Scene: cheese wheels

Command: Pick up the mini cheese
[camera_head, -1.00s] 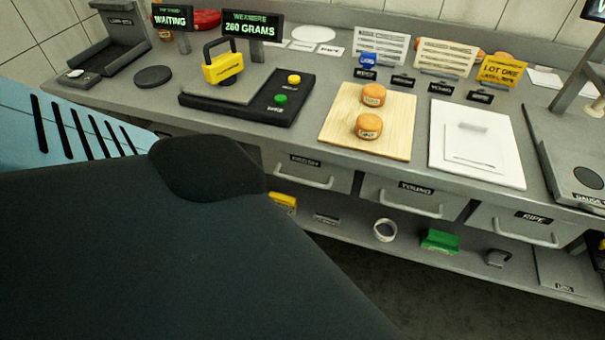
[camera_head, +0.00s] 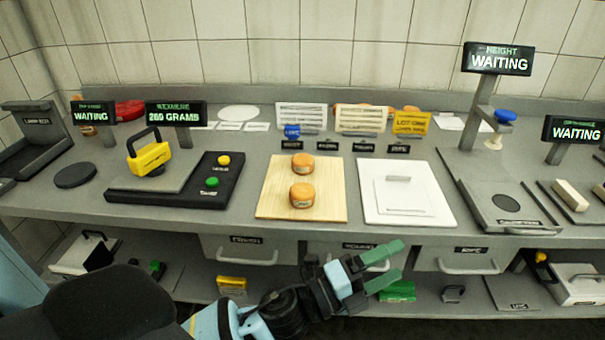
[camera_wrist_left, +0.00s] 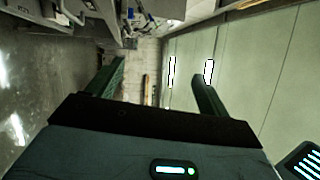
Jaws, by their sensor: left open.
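Two small orange cheese wheels stand on a wooden board in the head view, a far one (camera_head: 303,165) and a near one (camera_head: 302,194). My left gripper (camera_head: 392,268) is open and empty, its green fingers apart. It is in front of the counter's drawers, lower than the counter top and to the right of the cheeses. In the left wrist view the open fingers (camera_wrist_left: 160,85) have nothing between them. My right gripper does not show.
The wooden board (camera_head: 272,205) lies on the grey counter (camera_head: 240,228). A scale with a yellow weight (camera_head: 150,157) is on its left, a white board (camera_head: 425,210) on its right. Label stands are behind. A lower shelf holds a green object (camera_head: 398,291).

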